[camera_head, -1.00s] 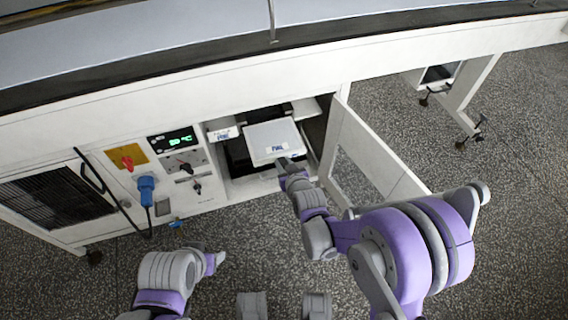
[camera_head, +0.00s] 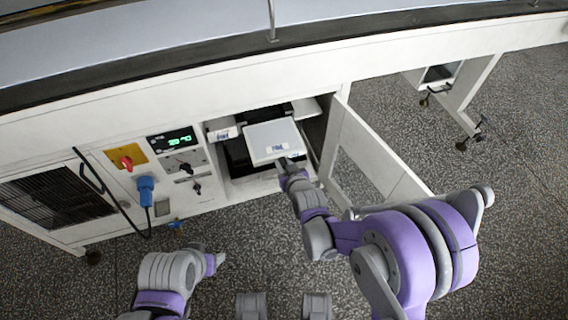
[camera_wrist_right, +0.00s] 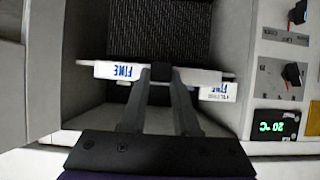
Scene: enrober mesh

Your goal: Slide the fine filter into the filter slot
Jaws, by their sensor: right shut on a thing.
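The fine filter (camera_head: 272,137) is a pale flat tray with a blue FINE label on its front edge. It is in the open cabinet bay, its front part showing at the opening. In the right wrist view, the filter's front (camera_wrist_right: 118,70) spans the bay, with a dark mesh surface behind it. My right gripper (camera_head: 286,163) is shut on the filter's front middle; its fingers also show in the wrist view (camera_wrist_right: 160,72). The slot's inner rails are hidden. My left gripper (camera_head: 218,259) is low and apart from the cabinet; its jaws are unclear.
A second pale labelled piece (camera_head: 222,134) sits left of the filter; its label is partly unreadable. The open cabinet door (camera_head: 375,150) stands to the right of the bay. A control panel with a green display (camera_head: 178,140) and a blue plug (camera_head: 146,188) are left. Floor in front is clear.

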